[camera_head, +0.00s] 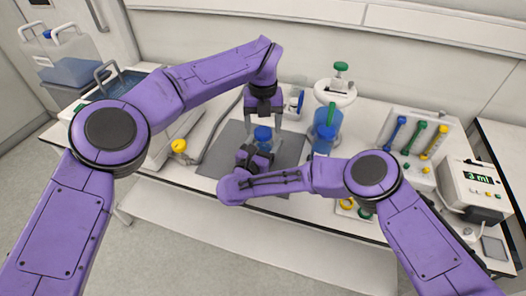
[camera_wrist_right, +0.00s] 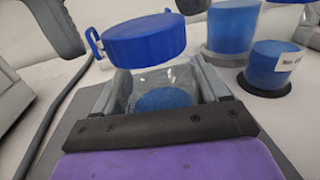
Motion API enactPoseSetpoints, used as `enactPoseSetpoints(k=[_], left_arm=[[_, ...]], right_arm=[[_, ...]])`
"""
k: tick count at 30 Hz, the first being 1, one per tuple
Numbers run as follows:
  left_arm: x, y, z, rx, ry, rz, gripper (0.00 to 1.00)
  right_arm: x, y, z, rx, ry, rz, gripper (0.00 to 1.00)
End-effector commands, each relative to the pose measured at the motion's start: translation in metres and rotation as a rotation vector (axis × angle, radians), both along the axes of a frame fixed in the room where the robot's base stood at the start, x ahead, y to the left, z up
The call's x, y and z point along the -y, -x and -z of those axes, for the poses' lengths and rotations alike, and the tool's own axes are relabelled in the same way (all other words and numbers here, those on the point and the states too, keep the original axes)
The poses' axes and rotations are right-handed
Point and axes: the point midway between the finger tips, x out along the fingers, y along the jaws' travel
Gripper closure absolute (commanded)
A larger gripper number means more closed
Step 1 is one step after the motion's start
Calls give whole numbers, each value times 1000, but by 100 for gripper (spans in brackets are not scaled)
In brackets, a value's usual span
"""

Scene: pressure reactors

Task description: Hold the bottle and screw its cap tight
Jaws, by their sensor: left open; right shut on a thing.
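The bottle (camera_wrist_right: 165,82) is clear with blue liquid inside. It stands between the fingers of my right gripper (camera_head: 254,157), which is shut on its body low above the grey mat. The blue cap (camera_head: 263,133) is at the top of the bottle; in the right wrist view the cap (camera_wrist_right: 143,41) looks wide, with small loops at its sides. I cannot tell how far it is screwed down. My left gripper (camera_head: 263,120) points down from above, open, its fingers on either side above the cap. Parts of its fingers show at the top of the right wrist view.
The grey mat (camera_head: 224,160) lies on the white bench. A blue vessel with a green-knobbed white top (camera_head: 335,92) stands to the right. A yellow knob (camera_head: 179,146) is at left.

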Motion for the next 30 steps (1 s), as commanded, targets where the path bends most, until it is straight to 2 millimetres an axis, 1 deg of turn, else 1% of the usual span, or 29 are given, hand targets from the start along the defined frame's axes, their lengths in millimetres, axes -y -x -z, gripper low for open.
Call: enactPoseSetpoints(k=[1, 4, 12, 13, 14, 15, 18, 27, 28, 30], left_arm=[[0, 0, 4, -1, 0, 0, 27], [0, 0, 10, 1, 0, -1, 27], [0, 0, 11, 1, 0, 0, 27], [0, 0, 11, 1, 0, 0, 33], [0, 0, 11, 1, 0, 0, 43], [0, 0, 11, 1, 0, 0, 56], [0, 0, 11, 1, 0, 0, 84], [0, 0, 11, 1, 0, 4, 85], [0, 0, 11, 1, 0, 4, 38], [0, 0, 11, 1, 0, 4, 18]], right_arm=[[0, 0, 0, 0, 0, 0, 100], [0, 0, 0, 0, 0, 0, 100], [0, 0, 0, 1, 0, 0, 100], [0, 0, 0, 1, 0, 0, 100], [0, 0, 0, 1, 0, 0, 100], [0, 0, 0, 1, 0, 0, 100], [0, 0, 0, 1, 0, 0, 100], [0, 0, 0, 1, 0, 0, 100], [0, 0, 0, 1, 0, 0, 100], [0, 0, 0, 1, 0, 0, 100]])
